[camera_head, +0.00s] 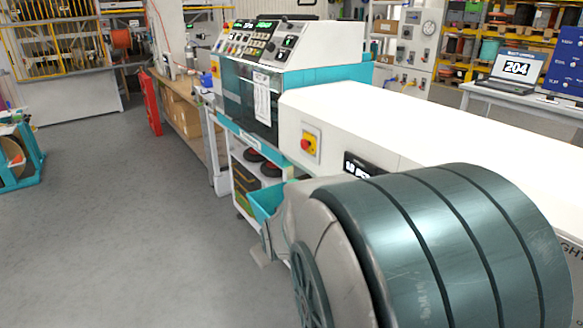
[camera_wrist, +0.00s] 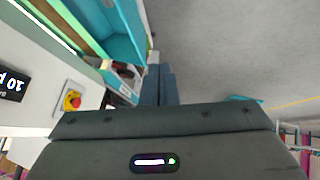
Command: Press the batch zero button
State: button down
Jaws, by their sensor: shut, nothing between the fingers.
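The control panel (camera_head: 262,42) sits on top of the white and teal machine, at the top centre of the head view. It carries several small coloured buttons and lit green displays. Its labels are too small to read, so I cannot tell which one is the batch zero button. My gripper (camera_wrist: 160,70) shows in the wrist view with its two dark fingers together and nothing between them. It is well apart from the panel, low beside the machine's front. In the head view my own arm hides most of it.
A red stop knob on a yellow plate (camera_head: 309,144) is on the machine's white front; it also shows in the wrist view (camera_wrist: 72,101). A teal bin (camera_head: 266,201) sits below. A laptop showing 204 (camera_head: 514,69) stands at right.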

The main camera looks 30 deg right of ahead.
jog(key=w+d+t+h+p, duration=0.1)
jog(key=w+d+t+h, duration=0.1)
jog(key=d, duration=0.5)
jog(key=w+d+t+h, duration=0.2)
jog(key=w+d, duration=0.1)
jog(key=d, duration=0.4)
jog(key=s+d+r+t+h, duration=0.1)
jog(key=s+d+r+h, duration=0.1)
jog(key=d, duration=0.8)
jog(key=s+h+p, duration=0.1)
jog(key=h, duration=0.1)
jog(key=shift+s+h, duration=0.3)
jog(key=shift+s, duration=0.05)
jog(key=d+p, duration=0.1)
jog(key=d, duration=0.7)
jog(key=shift+w+d+t, duration=0.3)
jog(key=shift+w+d, duration=0.1)
jog(key=shift+d, duration=0.1)
jog(key=shift+d+b, duration=0.3)
jog(key=shift+b, duration=0.1)
